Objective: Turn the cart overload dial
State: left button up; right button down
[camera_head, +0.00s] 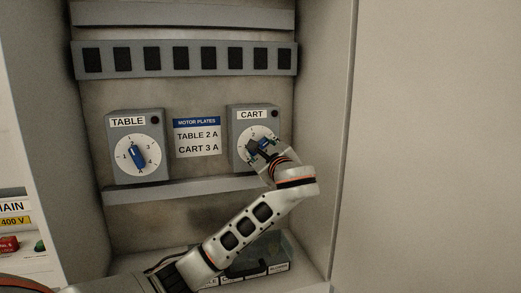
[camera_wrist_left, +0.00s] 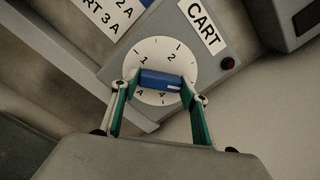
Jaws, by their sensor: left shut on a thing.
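The grey CART box (camera_head: 252,118) has a white dial face with a blue knob (camera_wrist_left: 158,79). My left gripper (camera_head: 262,149) reaches the dial from the front. In the left wrist view its two green-sided fingers (camera_wrist_left: 160,85) are closed on the ends of the blue knob. A white mark shows near the knob's right end, between the 2 and the 4. The numeral at that end is hidden by a finger. The 1, 2, 4 and A are readable. My right gripper is not in view.
The TABLE dial box (camera_head: 137,147) with its blue knob is at the left. A motor plates sign (camera_head: 197,138) between the boxes reads TABLE 2 A, CART 3 A. Cabinet walls (camera_head: 325,110) and a ledge (camera_head: 165,191) bound the space.

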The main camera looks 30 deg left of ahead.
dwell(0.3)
pick_arm(q)
jog(key=o, duration=1.1)
jog(key=v, duration=1.2)
